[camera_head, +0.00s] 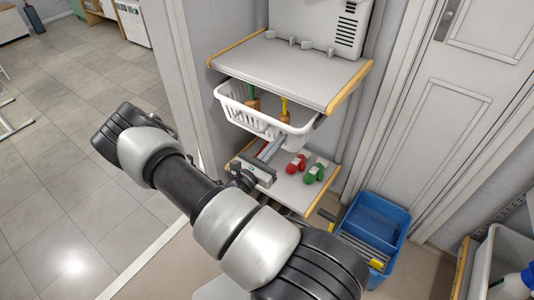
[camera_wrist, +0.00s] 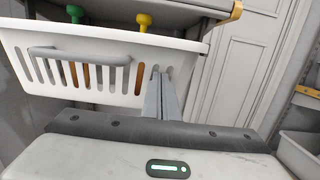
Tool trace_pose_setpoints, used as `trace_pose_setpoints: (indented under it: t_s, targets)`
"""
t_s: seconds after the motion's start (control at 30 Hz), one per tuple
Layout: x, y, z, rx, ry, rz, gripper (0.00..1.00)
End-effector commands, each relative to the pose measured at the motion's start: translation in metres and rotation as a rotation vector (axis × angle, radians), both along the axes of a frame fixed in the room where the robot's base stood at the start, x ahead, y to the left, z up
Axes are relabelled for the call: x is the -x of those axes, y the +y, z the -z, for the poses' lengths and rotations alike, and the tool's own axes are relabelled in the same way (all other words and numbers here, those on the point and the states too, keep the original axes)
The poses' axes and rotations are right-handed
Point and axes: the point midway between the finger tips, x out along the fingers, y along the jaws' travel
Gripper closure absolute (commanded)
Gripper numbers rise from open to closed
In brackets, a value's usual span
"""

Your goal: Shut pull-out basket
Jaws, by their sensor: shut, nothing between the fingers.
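The white slatted pull-out basket (camera_head: 262,122) hangs under a grey shelf and sticks out past the shelf's front edge. In the wrist view the basket (camera_wrist: 105,45) fills the upper left, with a grey bar handle (camera_wrist: 80,56) across its front. My gripper (camera_head: 270,148) is shut and empty, just below the basket's front in the head view. In the wrist view my gripper's fingertips (camera_wrist: 161,76) are together in front of the basket's right part, right of the handle. I cannot tell whether they touch it.
Green- and yellow-topped tools (camera_head: 284,107) stand in the basket. Red (camera_head: 296,164) and green (camera_head: 314,173) items lie on the lower shelf (camera_head: 285,190). A blue bin (camera_head: 375,220) stands at right by a white door (camera_head: 430,100). Open tiled floor lies at left.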

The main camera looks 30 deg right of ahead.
Motion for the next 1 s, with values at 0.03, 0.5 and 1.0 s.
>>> trace_pose_setpoints:
  t_s: [0.03,0.5,1.0]
  targets:
    - [-0.003,-0.009,-0.001,0.002,-0.001,0.002,1.0]
    - [-0.022,-0.06,0.0,0.0,0.001,0.001,1.0]
    - [-0.026,-0.07,-0.001,0.002,-0.002,0.0,1.0]
